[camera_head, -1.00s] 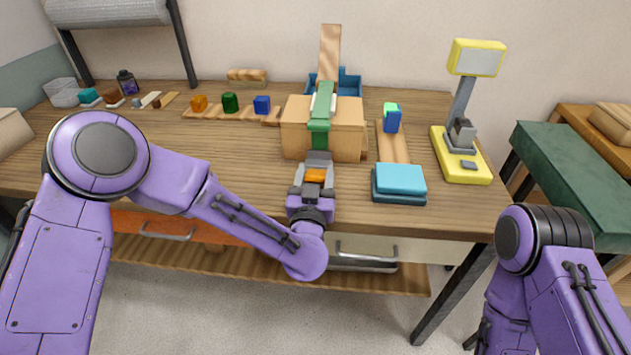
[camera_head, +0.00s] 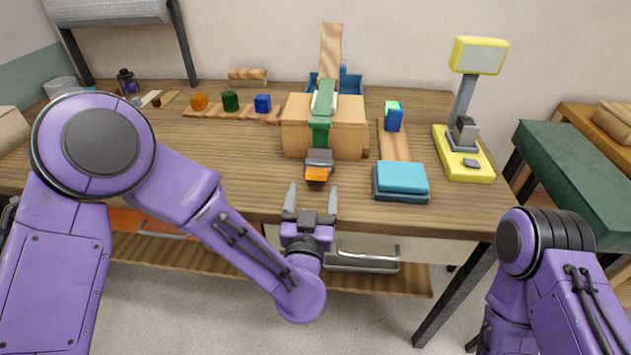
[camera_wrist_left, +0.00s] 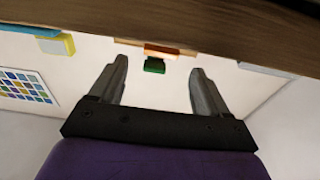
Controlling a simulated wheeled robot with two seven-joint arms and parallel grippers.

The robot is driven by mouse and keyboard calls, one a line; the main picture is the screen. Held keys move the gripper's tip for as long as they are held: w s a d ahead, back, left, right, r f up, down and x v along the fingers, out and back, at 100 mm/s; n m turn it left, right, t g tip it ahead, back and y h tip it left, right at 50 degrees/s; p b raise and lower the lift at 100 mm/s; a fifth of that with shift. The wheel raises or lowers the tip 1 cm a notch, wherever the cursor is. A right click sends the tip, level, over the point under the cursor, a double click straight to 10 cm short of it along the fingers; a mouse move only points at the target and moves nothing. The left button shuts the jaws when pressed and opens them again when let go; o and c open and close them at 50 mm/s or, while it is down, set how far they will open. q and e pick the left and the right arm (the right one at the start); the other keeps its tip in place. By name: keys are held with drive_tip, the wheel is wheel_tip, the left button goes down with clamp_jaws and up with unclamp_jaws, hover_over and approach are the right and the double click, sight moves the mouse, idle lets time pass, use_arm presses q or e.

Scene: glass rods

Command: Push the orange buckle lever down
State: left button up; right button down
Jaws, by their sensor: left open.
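The orange buckle lever (camera_head: 316,174) sits at the front of a grey buckle (camera_head: 319,157), at the lower end of a green strap (camera_head: 321,125) over a wooden box (camera_head: 350,130). I cannot tell the lever's exact angle. My left gripper (camera_head: 312,192) is open and empty, just in front of the lever and apart from it, by the table's front edge. Its two spread fingers also show in the left wrist view (camera_wrist_left: 158,85), with small orange and green shapes beyond them that I cannot surely name. My right gripper is out of view.
A yellow device (camera_head: 464,165) with a screen stands farther right. Small coloured blocks (camera_head: 230,101) line the back left. The table (camera_head: 245,165) is clear left of the buckle.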

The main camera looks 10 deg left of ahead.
use_arm(q)
drive_tip(key=s, duration=0.4)
drive_tip(key=shift+f, duration=0.2)
